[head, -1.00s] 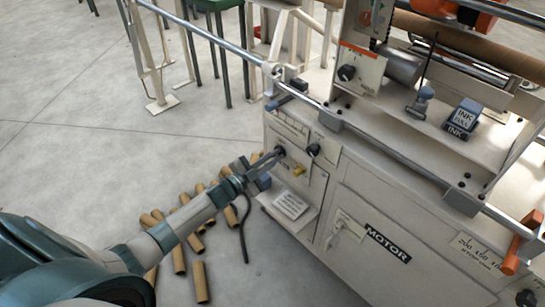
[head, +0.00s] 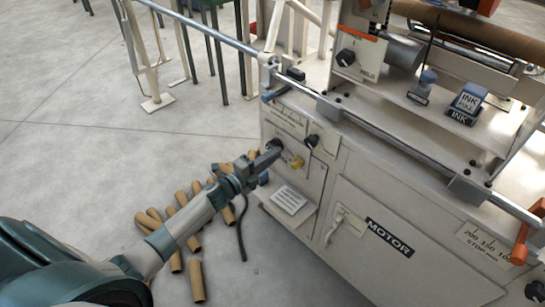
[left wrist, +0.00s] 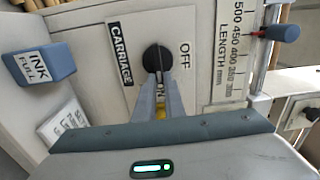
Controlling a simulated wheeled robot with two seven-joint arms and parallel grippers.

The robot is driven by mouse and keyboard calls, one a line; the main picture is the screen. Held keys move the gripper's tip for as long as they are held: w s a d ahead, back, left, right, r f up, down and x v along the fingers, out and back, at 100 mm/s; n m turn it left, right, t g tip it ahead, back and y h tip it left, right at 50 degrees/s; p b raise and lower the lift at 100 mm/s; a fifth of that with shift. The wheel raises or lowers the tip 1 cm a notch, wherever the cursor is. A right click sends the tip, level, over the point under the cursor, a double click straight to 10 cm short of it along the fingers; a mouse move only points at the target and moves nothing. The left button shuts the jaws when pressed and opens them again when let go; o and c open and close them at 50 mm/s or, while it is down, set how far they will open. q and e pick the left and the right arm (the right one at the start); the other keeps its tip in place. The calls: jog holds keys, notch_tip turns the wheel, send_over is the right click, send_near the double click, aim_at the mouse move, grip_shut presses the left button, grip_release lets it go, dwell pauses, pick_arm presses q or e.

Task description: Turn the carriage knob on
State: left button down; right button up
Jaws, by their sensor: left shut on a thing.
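The carriage knob is a round black knob (left wrist: 157,58) on a pale plate marked CARRIAGE, with OFF printed to its right in the left wrist view. In the head view it (head: 275,146) is on the machine's front panel, partly hidden by my gripper. My left gripper (left wrist: 160,82) is shut on the knob's raised bar, its two fingers close together. In the head view, my left gripper (head: 268,157) reaches the panel from the left. The fingers cover the lettering below the knob, so I cannot tell which mark it points to. My right gripper is out of view.
A yellow knob (head: 297,163) and another black knob (head: 312,141) are close by on the panel. A blue INK FULL block (left wrist: 40,65) is left of the plate. The MOTOR door (head: 360,245) is lower right. Cardboard tubes (head: 197,280) lie on the floor beneath my arm.

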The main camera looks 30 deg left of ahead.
pick_arm(q)
jog(key=shift+f, duration=0.15)
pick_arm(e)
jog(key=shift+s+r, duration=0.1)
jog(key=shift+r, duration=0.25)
pick_arm(q)
jog(key=c, duration=1.8)
grip_release()
jog(key=shift+c, duration=0.2)
